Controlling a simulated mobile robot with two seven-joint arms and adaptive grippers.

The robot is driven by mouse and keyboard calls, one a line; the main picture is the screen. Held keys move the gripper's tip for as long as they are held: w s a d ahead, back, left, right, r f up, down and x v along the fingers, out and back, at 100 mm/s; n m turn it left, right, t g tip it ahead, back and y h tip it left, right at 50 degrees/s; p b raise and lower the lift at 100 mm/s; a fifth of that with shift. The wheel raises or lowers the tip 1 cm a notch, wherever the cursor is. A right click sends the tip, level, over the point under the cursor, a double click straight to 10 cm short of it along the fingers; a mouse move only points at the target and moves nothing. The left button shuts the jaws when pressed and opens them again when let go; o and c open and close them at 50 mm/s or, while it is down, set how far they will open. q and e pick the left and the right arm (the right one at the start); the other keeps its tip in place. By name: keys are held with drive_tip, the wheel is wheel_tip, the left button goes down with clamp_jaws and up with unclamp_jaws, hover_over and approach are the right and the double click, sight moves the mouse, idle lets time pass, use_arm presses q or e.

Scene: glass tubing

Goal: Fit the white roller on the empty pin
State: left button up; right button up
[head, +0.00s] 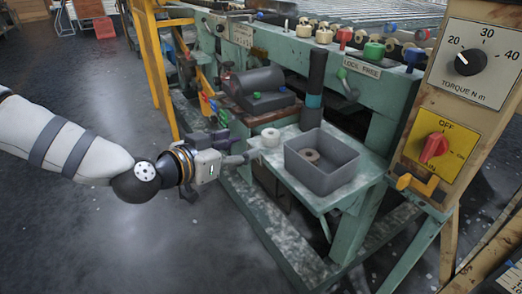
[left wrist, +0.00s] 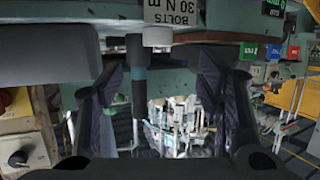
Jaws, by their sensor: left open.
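A white roller (head: 270,137) stands on the pale green shelf (head: 325,200), left of a grey bin. My left gripper (head: 246,146) is open beside it, with its fingers pointing towards it. In the left wrist view the roller (left wrist: 157,38) shows high up between the two spread fingers (left wrist: 165,85), apart from both. A thin pale upright pin (head: 286,24) with no roller on it seems to stand on the top rail, between pale rollers (head: 261,28) (head: 304,28). My right gripper is out of view.
A dark post with a teal band (head: 313,100) rises behind the bin. A motor-like dark unit (head: 260,88) sits behind my gripper. A torque panel (head: 470,75) stands at right. The floor at left is open.

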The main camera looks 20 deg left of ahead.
sight(268, 134)
use_arm(q)
drive_tip(key=x, duration=0.4)
drive_tip(key=b+x, duration=0.1)
drive_tip(key=x, duration=0.3)
drive_tip(key=b+x, duration=0.1)
drive_tip(key=x, duration=0.3)
drive_tip(key=shift+d+r, duration=0.2)
drive_tip(key=shift+d, duration=0.1)
drive_tip(key=c, duration=1.2)
